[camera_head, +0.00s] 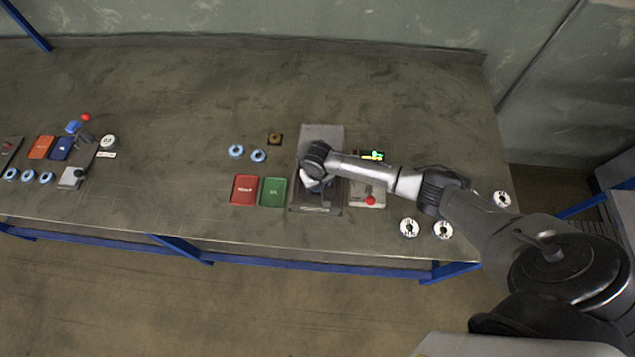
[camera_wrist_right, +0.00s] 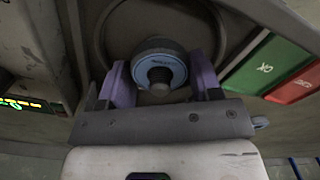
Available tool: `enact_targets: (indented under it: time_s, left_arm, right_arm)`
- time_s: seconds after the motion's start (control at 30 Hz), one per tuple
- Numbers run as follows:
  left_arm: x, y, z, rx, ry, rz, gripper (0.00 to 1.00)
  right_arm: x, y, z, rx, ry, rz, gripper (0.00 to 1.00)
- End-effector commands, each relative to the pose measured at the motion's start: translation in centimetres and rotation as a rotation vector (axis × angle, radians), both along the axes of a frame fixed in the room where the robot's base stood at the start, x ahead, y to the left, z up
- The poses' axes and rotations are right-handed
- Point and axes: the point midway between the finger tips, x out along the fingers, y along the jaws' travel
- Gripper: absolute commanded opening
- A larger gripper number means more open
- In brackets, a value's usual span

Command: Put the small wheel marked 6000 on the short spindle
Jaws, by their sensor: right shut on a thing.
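My right gripper (camera_head: 312,186) is over a grey machine (camera_head: 322,133) in the middle of the table. In the right wrist view its purple fingers (camera_wrist_right: 162,82) are shut on a small light-blue-rimmed wheel (camera_wrist_right: 150,66), one finger on each side. A round grey hub (camera_wrist_right: 160,76) shows at the wheel's centre; I cannot tell if it is the wheel's own or a spindle end. No 6000 marking is legible. The machine's curved dark guard (camera_wrist_right: 100,35) surrounds the wheel. The short spindle cannot be made out. My left gripper is not in view.
Two blue rings (camera_head: 236,151) lie left of the machine, near a red box (camera_head: 244,190) and a green box (camera_head: 272,192). A lit display (camera_head: 372,156) and red knob (camera_head: 370,200) stand right. White wheels (camera_head: 409,228) lie near the front edge. Another station (camera_head: 84,150) is far left.

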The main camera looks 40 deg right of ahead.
Motion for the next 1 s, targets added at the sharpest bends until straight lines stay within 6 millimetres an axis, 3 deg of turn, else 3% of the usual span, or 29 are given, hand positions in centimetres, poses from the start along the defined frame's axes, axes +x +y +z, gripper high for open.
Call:
enact_targets:
  time_s: [0.3,0.33,0.6,0.77,0.9,1.0]
  left_arm:
    - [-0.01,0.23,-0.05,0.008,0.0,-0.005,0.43]
    - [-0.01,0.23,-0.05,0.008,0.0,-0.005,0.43]
    - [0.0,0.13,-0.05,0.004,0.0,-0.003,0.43]
    - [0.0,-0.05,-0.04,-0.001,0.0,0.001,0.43]
    - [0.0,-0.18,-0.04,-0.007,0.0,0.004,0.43]
    - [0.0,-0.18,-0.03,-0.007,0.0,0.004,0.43]
  right_arm:
    - [0.02,-0.01,-0.1,0.0,-0.001,0.0,0.33]
    - [0.03,-0.01,-0.09,0.0,-0.001,0.0,0.6]
    - [0.03,-0.02,-0.09,0.0,-0.001,0.0,0.86]
    - [0.03,-0.02,-0.09,0.0,-0.001,0.0,0.88]
    - [0.01,-0.03,-0.11,0.0,-0.001,0.0,1.0]
    - [0.01,-0.03,-0.11,0.0,-0.001,0.0,1.0]
